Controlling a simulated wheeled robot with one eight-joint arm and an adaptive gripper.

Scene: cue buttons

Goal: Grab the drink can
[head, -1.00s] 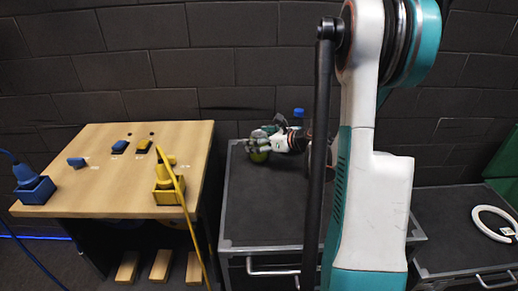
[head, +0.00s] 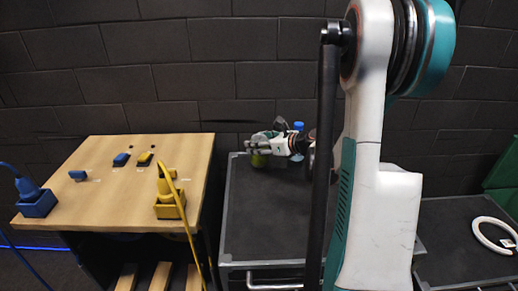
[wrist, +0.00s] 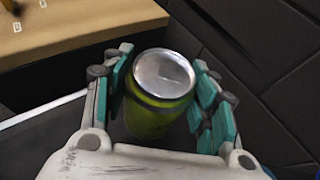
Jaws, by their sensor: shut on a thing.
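The drink can (wrist: 160,92) is green with a silver top. In the wrist view it stands between the teal finger pads of my gripper (wrist: 168,95), which is shut on it.
A wooden table (head: 120,185) on the left holds blue and yellow sockets, plugs and buttons. A white ring (head: 493,234) lies on another dark cart at right. The cart's front area is clear.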

